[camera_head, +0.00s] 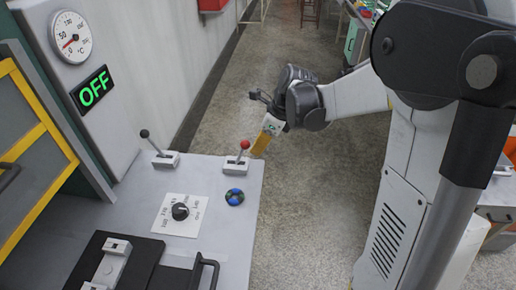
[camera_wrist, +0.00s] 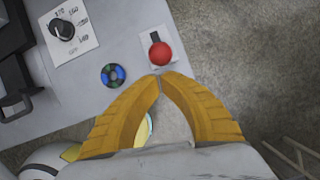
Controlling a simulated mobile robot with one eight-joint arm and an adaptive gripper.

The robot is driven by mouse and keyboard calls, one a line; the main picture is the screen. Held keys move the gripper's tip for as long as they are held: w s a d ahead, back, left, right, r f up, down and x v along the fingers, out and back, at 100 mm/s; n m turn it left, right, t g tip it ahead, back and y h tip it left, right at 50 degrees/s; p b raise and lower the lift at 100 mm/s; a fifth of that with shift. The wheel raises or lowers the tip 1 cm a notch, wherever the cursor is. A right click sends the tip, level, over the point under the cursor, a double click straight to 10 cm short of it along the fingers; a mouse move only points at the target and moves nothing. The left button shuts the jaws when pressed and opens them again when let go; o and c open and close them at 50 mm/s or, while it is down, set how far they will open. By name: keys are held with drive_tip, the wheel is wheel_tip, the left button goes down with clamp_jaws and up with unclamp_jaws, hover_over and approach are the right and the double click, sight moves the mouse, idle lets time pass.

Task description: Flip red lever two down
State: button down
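The red lever (camera_head: 245,145) has a red ball on a short stick. Its white base sits at the right edge of the grey panel, and the ball stands up from it. A black-knobbed lever (camera_head: 145,134) stands to its left. My gripper (camera_head: 259,153) is close to the right of the red ball in the head view, with its yellow fingers pointing down. In the wrist view the fingertips of my gripper (camera_wrist: 161,77) meet just below the red ball (camera_wrist: 161,54), and nothing shows between them. Whether they touch the ball I cannot tell.
The panel also bears a round blue-green knob (camera_head: 235,196), a black dial (camera_head: 180,211) on a white plate, and a dark handle (camera_head: 206,270). An OFF display (camera_head: 91,90) and a gauge (camera_head: 71,38) are on the upright cabinet. The floor right of the panel is open.

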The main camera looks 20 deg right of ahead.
sight(244, 146)
drive_tip(key=shift+w+a+r+p, duration=0.15)
drive_tip(key=shift+a+r+p, duration=0.15)
drive_tip(key=shift+p, duration=0.05)
drive_tip(key=shift+w+a+r+g+h+p, duration=0.2)
drive_tip(key=shift+a+r+g+h+p, duration=0.15)
drive_tip(key=shift+h, duration=0.25)
drive_tip(key=shift+w+a+r+g+h+p, duration=0.3)
drive_tip(key=shift+a+h+p, duration=0.15)
drive_tip(key=shift+a+h, duration=0.1)
drive_tip(key=shift+w+a+r+g+h+p, duration=0.15)
drive_tip(key=shift+w+a+h+p, duration=0.1)
drive_tip(key=shift+a+h+p, duration=0.25)
drive_tip(key=shift+w+a+r+p, duration=0.15)
drive_tip(key=shift+w+a, duration=0.2)
drive_tip(key=shift+a, duration=0.3)
drive_tip(key=shift+w+a+f+p, duration=0.1)
drive_tip(key=shift+w+a+p, duration=0.15)
drive_tip(key=shift+a, duration=0.4)
drive_tip(key=shift+w+a+r+p, duration=0.1)
drive_tip(key=shift+w+a, duration=0.3)
drive_tip(key=shift+a, duration=0.25)
